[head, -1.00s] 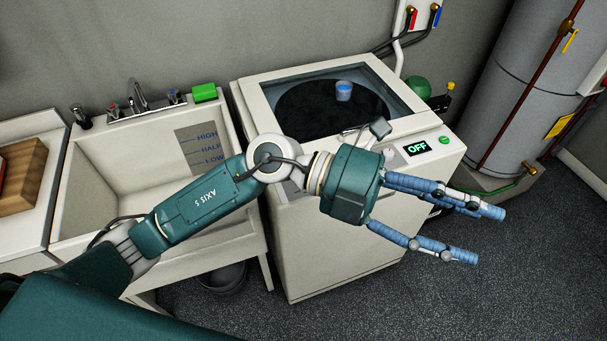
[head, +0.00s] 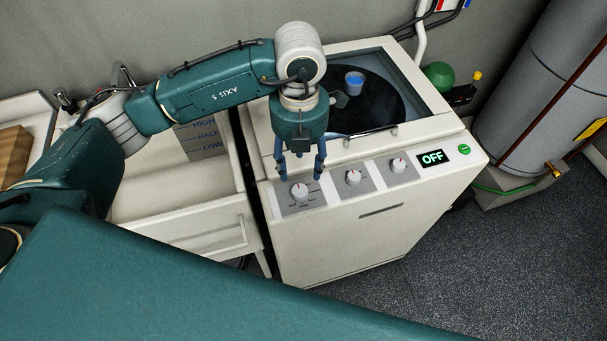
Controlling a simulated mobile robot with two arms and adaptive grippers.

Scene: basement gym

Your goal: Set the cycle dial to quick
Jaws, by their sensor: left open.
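The washing machine's front panel has 3 dials, each on a grey plate. The leftmost dial (head: 299,191) is a white knob ringed by small labels, too small to read, so I cannot tell which word it points at. The middle dial (head: 353,177) and the right dial (head: 398,165) stand further right along the panel. My left gripper (head: 300,172) points down, open and empty, with its blue fingers above and just behind the leftmost dial, one to each side. Contact with the knob does not show. My right gripper is not in view.
The washing machine (head: 350,240) has a display (head: 433,158) reading OFF and a green button (head: 464,149). A sink (head: 150,180) stands left, a grey tank (head: 550,80) right. The floor at right is clear.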

